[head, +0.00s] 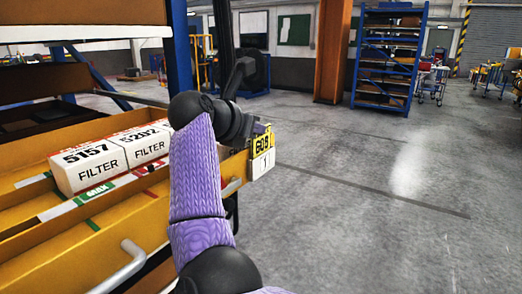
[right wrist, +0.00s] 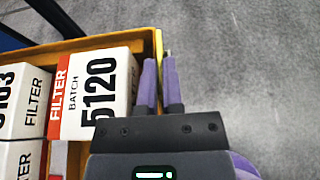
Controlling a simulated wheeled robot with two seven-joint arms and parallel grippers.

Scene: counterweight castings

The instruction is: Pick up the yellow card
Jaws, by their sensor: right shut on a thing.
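The yellow card (head: 262,143), marked "608", stands at the right end of the yellow drawer, above a pale label with a "1". My right gripper (head: 258,129) is at the card's upper edge, with my purple arm hiding much of it. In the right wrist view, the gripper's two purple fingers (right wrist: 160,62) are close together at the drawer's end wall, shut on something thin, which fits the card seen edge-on. The card's face does not show there. My left gripper is in neither view.
White filter boxes (head: 88,165) stand in the yellow drawer (head: 120,206); one marked 5120 (right wrist: 97,85) is just left of the fingers. A blue rack post (head: 180,50) rises behind the drawer. The grey floor (head: 380,220) to the right is open.

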